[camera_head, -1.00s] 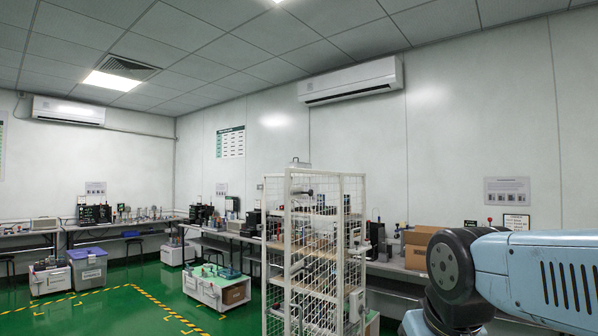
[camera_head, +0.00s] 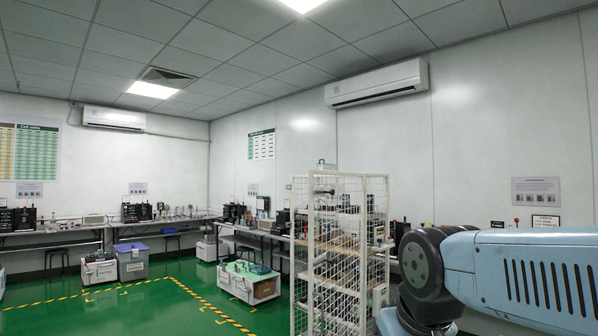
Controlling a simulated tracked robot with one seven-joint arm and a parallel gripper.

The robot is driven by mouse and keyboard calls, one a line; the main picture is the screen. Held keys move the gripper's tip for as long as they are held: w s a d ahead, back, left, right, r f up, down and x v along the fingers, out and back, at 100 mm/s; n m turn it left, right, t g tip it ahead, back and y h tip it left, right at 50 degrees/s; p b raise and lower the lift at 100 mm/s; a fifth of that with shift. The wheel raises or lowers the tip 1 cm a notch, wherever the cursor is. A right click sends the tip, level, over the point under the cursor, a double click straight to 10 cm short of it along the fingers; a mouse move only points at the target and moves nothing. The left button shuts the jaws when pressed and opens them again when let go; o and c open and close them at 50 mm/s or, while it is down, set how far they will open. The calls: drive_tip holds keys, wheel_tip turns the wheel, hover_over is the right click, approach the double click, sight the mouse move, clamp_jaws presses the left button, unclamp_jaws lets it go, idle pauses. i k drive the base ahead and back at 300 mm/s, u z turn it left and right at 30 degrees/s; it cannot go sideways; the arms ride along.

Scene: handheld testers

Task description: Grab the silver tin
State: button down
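I cannot pick out a silver tin for certain. Small items stand on the rack's shelves, partly hidden by the mesh. My gripper is out of view; only a blue and black part of my arm shows at the lower right.
Workbenches with equipment (camera_head: 138,212) run along the walls. A grey bin with a purple lid (camera_head: 131,262) and a white crate (camera_head: 249,282) stand on the green floor (camera_head: 150,310). The floor at the lower left is mostly open, with yellow-black tape lines.

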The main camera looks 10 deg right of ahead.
sight(323, 167)
drive_tip(key=u, duration=0.7)
drive_tip(key=k, duration=0.95)
drive_tip(key=u, duration=0.95)
drive_tip(key=i, duration=2.15)
drive_tip(key=z, duration=0.3)
drive_tip(key=i, duration=2.15)
drive_tip(key=z, duration=0.7)
drive_tip(key=i, duration=1.05)
drive_tip(key=z, duration=1)
drive_tip(key=i, duration=0.8)
drive_tip(key=z, duration=0.75)
